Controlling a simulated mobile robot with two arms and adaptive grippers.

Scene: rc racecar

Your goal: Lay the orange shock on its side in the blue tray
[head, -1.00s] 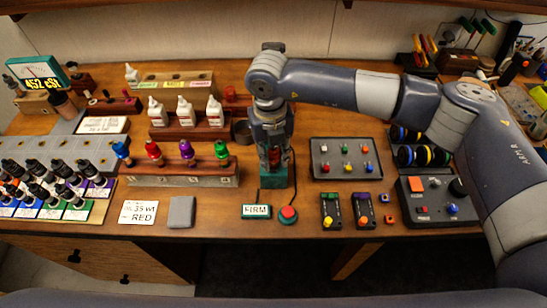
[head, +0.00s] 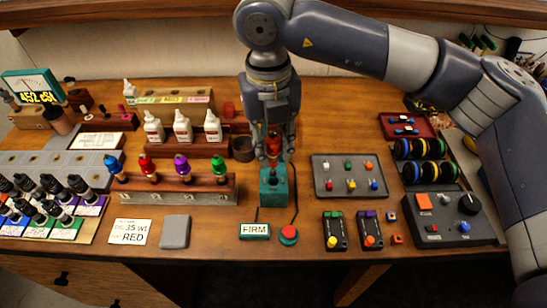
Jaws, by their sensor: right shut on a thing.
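My right gripper (head: 274,152) points down above the teal stand (head: 274,190) in the middle of the bench. It is shut on a red-orange thing (head: 273,143), probably the orange shock, which is mostly hidden between the fingers. It is upright; whether its lower end touches the stand I cannot tell. I cannot pick out a blue tray for certain in the head view. My left gripper is not in view.
A rack (head: 190,190) with blue, red, purple and green shocks stands left of the stand. Bottles (head: 182,128) stand behind it. A grey tray (head: 320,190) with small knobs and a control box (head: 440,232) lie right. A FIRM sign (head: 254,231) and red button (head: 289,234) are in front.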

